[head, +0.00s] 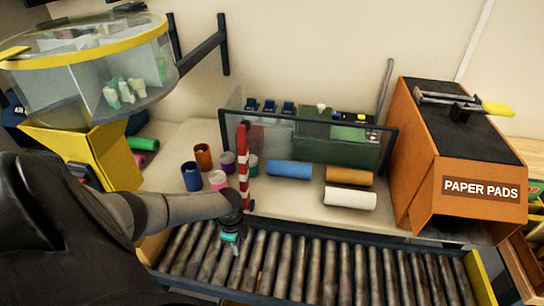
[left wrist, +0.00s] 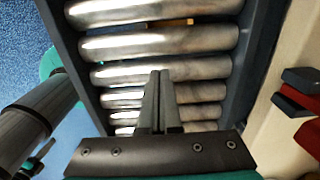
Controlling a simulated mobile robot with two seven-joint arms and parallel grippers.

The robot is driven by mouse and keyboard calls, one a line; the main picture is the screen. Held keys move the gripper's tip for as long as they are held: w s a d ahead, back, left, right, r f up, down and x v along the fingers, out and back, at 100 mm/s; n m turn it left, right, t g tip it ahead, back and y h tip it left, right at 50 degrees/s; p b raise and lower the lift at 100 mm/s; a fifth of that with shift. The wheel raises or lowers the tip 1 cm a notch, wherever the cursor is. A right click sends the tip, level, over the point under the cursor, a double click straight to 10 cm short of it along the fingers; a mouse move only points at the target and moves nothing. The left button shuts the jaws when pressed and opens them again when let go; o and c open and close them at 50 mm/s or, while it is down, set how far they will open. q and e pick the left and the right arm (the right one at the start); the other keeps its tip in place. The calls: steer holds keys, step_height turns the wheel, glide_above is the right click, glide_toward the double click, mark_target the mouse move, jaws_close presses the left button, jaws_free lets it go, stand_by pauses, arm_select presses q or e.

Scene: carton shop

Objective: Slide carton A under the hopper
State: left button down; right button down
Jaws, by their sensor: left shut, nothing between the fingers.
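The hopper (head: 110,75) is a clear bin with a yellow rim at the upper left of the head view, with pale pieces inside and a yellow chute (head: 95,150) below. My left gripper (head: 230,240) is low over the roller conveyor (head: 290,265), beside the striped post. In the left wrist view its fingers (left wrist: 160,100) are together and empty, pointing along the rollers (left wrist: 155,42). I cannot make out carton A for certain; a tan surface (head: 154,245) shows partly behind my left arm, and I cannot tell what it is. My right gripper is not in view.
A red-and-white post (head: 243,165) stands at the conveyor's back edge. Colored cups and rolls lie on the bench (head: 290,205) behind. An orange paper pads box (head: 465,155) stands at the right. The visible rollers to the right are bare.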

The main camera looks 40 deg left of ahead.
arm_select(q)
steer(key=w+d, duration=0.2)
steer(key=d, duration=0.1)
steer(key=w+d, duration=0.1)
steer(key=d, duration=0.2)
steer(key=w+d, duration=0.2)
steer(key=d, duration=0.1)
steer(key=shift+w+b, duration=0.3)
steer(key=shift+b, duration=0.1)
